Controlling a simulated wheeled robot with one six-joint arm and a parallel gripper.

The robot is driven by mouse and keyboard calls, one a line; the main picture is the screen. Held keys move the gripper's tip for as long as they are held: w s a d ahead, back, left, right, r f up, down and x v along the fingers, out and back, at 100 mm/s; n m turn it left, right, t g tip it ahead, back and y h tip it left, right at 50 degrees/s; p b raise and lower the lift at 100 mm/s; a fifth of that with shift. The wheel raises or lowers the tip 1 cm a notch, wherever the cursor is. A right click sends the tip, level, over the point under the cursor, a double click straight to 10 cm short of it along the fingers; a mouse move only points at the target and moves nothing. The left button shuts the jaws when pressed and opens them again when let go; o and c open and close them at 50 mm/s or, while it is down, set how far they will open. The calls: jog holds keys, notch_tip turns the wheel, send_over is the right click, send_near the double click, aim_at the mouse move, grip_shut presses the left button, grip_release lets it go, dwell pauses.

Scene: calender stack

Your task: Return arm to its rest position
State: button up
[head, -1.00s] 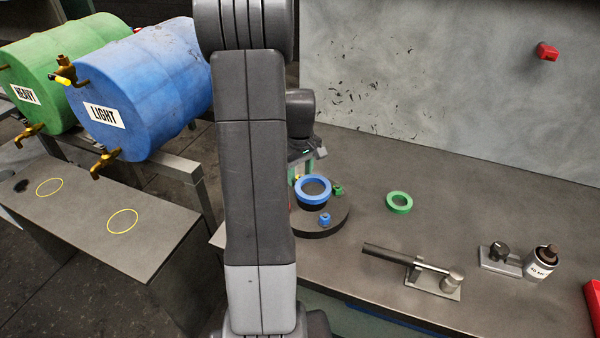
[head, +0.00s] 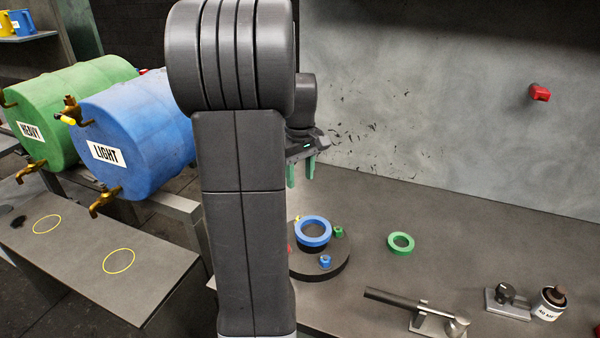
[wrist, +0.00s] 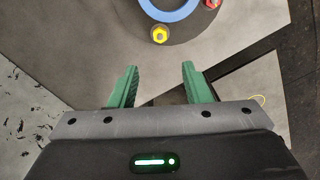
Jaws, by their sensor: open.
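My gripper (head: 301,170) is open and empty. It hangs in the air above the workbench (head: 400,210), over and a little behind the round dark stand (head: 322,266). Its two green fingers also show spread apart in the wrist view (wrist: 160,85), with nothing between them. My arm's dark links fill the middle of the head view and hide part of the bench and stand. A blue ring (head: 313,231) lies on the stand. A yellow nut (wrist: 159,35) and a red nut (wrist: 211,3) show around it in the wrist view.
A green barrel (head: 60,110) and a blue barrel (head: 140,135) lie at the left. A wall (head: 420,90) stands behind the bench.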

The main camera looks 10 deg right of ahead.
aim_at(300, 218)
jog(key=shift+r, duration=0.15)
notch_tip(300, 218, down, 14)
jog(key=shift+r, duration=0.1)
dwell(0.6)
dwell(0.4)
